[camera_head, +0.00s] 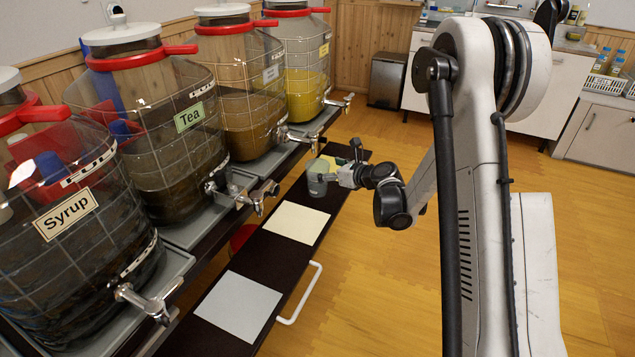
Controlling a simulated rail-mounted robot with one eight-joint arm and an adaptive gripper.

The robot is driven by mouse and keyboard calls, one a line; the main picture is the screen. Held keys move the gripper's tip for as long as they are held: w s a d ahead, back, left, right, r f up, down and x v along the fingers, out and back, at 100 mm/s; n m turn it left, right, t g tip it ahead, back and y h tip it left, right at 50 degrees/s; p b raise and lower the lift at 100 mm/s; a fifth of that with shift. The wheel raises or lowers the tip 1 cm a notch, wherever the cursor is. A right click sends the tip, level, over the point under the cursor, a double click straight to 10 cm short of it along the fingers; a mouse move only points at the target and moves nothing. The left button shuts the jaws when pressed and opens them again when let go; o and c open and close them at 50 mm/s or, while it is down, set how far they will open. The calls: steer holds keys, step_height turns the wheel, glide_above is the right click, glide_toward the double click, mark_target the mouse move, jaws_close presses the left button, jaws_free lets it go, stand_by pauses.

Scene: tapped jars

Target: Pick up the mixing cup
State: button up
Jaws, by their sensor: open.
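The mixing cup (317,179) looks like a small grey-green cup. It stands upright toward the far end of the dark lower shelf (263,262), below the taps. My gripper (335,177) is open and reaches in from the right, level with the cup. Its fingers are at the cup's right side. At this size I cannot tell whether they touch the cup or straddle it.
Large jars with taps stand along the left: Syrup (70,225), Tea (150,125), a brown one (243,85) and a yellow one (305,65). Taps overhang the shelf. A cream mat (296,222) and a pale grey mat (238,306) lie bare. A white handle (305,295) juts right.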

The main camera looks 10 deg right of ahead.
mark_target(310, 164)
steer(key=b+x, duration=0.1)
steer(key=x, duration=0.4)
steer(key=shift+d, duration=0.15)
steer(key=shift+r, duration=0.1)
steer(key=c, duration=1.8)
steer(key=shift+r, duration=0.1)
